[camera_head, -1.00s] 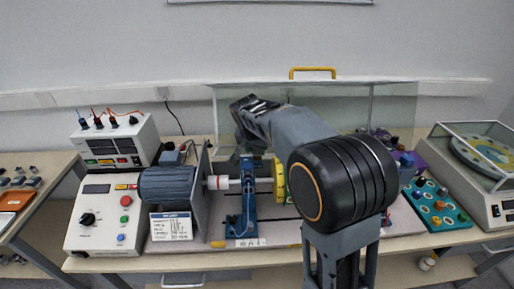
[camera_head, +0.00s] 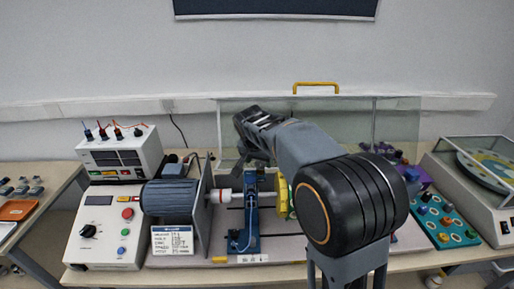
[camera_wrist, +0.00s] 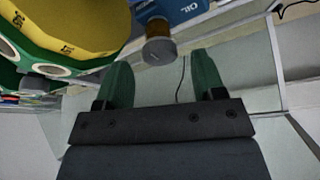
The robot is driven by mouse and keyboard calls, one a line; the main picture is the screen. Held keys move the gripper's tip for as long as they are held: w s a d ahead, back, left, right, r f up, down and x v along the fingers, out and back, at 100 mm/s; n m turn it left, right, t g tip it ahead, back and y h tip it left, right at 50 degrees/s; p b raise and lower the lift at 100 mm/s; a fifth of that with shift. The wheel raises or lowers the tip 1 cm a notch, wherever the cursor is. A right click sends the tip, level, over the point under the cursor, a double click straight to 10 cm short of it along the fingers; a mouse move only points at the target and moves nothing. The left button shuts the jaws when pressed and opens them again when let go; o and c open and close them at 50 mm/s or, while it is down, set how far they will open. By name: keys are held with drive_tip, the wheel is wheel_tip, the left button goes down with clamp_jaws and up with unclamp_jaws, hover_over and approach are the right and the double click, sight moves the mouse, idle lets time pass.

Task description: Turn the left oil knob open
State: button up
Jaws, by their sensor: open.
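In the wrist view, my gripper (camera_wrist: 161,58) shows two dark green fingers, spread apart with nothing held. A short grey-brown round knob (camera_wrist: 160,47) on a blue block (camera_wrist: 178,8) appears just beyond the fingertips, roughly between them. I cannot tell whether they touch or which way it is turned. In the head view, a blue bearing stand (camera_head: 243,215) carries the shaft left of the yellow disc (camera_head: 283,196). My wrist hangs above this stand; my fingers and the knob cannot be made out clearly there.
A grey motor (camera_head: 168,199) and a white control box (camera_head: 103,230) stand on the left. The yellow and green disc (camera_wrist: 75,25) is close to my left finger in the wrist view. A clear guard (camera_head: 345,122) stands behind. A teal knob board (camera_head: 440,222) lies right.

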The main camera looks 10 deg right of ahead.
drive_tip(key=v, duration=1.2)
drive_tip(key=shift+s+r, duration=0.15)
drive_tip(key=shift+r, duration=0.1)
drive_tip(key=s+f+n, duration=0.1)
drive_tip(key=f, duration=0.1)
drive_tip(key=s+f+n+y, duration=0.1)
drive_tip(key=f+n, duration=0.1)
drive_tip(key=f, duration=0.1)
drive_tip(key=s+f+n, duration=0.1)
drive_tip(key=f+n, duration=0.1)
drive_tip(key=shift+s+a+f, duration=0.15)
drive_tip(key=shift+s+a, duration=0.15)
drive_tip(key=shift+a, duration=0.05)
drive_tip(key=s+d+f+n, duration=0.1)
drive_tip(key=s+f, duration=0.3)
drive_tip(key=s, duration=0.4)
drive_tip(key=s+d+f+n+y, duration=0.1)
drive_tip(key=s+d+f, duration=0.2)
drive_tip(key=s, duration=0.5)
drive_tip(key=shift+f+y, duration=0.3)
drive_tip(key=shift+f, duration=0.2)
drive_tip(key=shift+c, duration=0.4)
